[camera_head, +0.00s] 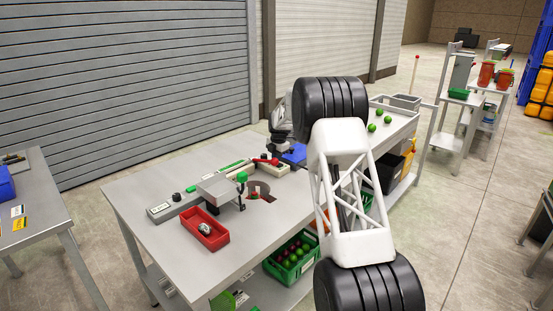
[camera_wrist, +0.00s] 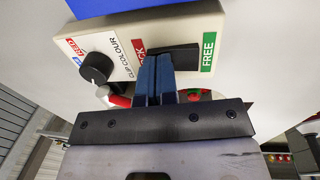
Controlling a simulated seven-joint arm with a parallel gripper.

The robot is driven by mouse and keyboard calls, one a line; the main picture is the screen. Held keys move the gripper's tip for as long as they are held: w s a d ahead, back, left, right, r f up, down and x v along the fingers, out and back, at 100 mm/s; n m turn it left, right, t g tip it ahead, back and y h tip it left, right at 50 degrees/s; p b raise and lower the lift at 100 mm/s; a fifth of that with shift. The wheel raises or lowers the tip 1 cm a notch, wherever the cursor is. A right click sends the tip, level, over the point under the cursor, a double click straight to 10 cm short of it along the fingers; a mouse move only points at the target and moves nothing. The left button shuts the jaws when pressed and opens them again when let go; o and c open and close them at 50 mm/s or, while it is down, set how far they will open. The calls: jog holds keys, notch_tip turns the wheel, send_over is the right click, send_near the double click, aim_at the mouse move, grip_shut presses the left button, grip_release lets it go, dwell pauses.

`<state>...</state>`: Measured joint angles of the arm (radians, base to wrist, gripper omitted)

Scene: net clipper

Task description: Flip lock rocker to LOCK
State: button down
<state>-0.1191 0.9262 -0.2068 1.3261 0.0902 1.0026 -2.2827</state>
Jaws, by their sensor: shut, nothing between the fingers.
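The lock rocker (camera_wrist: 186,58) is a black rocker on a cream control panel (camera_wrist: 215,25) in the wrist view. A green FREE label (camera_wrist: 209,51) lies at its right end. A red LOCK label (camera_wrist: 140,55) lies at its left end, partly covered by my fingers. My gripper (camera_wrist: 155,62) is shut and empty, its blue fingertips over or against the LOCK end of the rocker. I cannot tell whether they touch it or which way it is tilted. In the head view the rocker cannot be made out.
A black CLIP COLOUR knob (camera_wrist: 96,67) stands left of my fingers, with a red-tipped part (camera_wrist: 118,100) below it. In the head view, the grey workbench (camera_head: 160,262) carries a red tray (camera_head: 192,238) and a green knob (camera_head: 242,177). Its front left is clear.

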jog(key=shift+f, duration=0.2)
jog(key=shift+s+d, duration=0.1)
jog(key=shift+d, duration=0.05)
jog(key=shift+s+d+r, duration=0.15)
jog(key=shift+s+d, duration=0.2)
jog(key=shift+s, duration=0.05)
jog(key=shift+r, duration=0.2)
dwell(0.5)
notch_tip(320, 180, up, 14)
jog(key=s+d, duration=0.1)
jog(key=shift+s+d+f, duration=0.2)
jog(key=shift+s+d, duration=0.1)
dwell(0.4)
